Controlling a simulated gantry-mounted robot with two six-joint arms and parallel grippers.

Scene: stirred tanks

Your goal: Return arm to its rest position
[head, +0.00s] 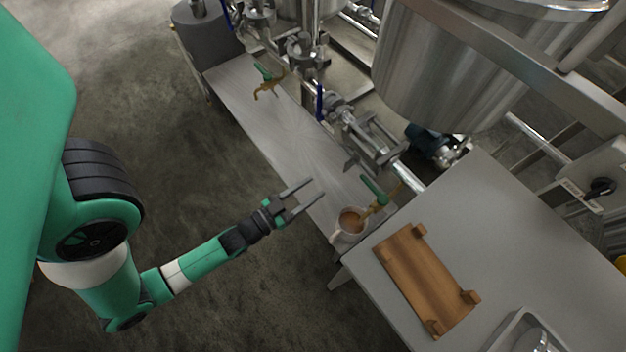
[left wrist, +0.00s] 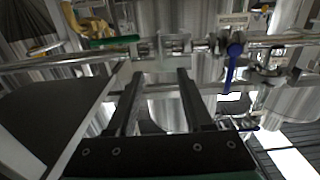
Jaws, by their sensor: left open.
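My left gripper (head: 302,199) shows in the head view with its two fingers apart and nothing between them. It is in the air near the front edge of the narrow metal bench, left of a cup of brown liquid (head: 351,221). The cup stands below a brass tap with a green handle (head: 374,192). In the left wrist view, the open fingers (left wrist: 155,72) point toward pipework and steel vessels, with nothing held. My right gripper is not in view.
A wooden board with corner blocks (head: 425,280) lies on the grey table (head: 500,210). A metal tray (head: 520,330) is at the bottom right. A second tap (head: 266,82) is farther back. A large steel tank (head: 450,70) stands behind. Open floor (head: 190,180) surrounds my left arm.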

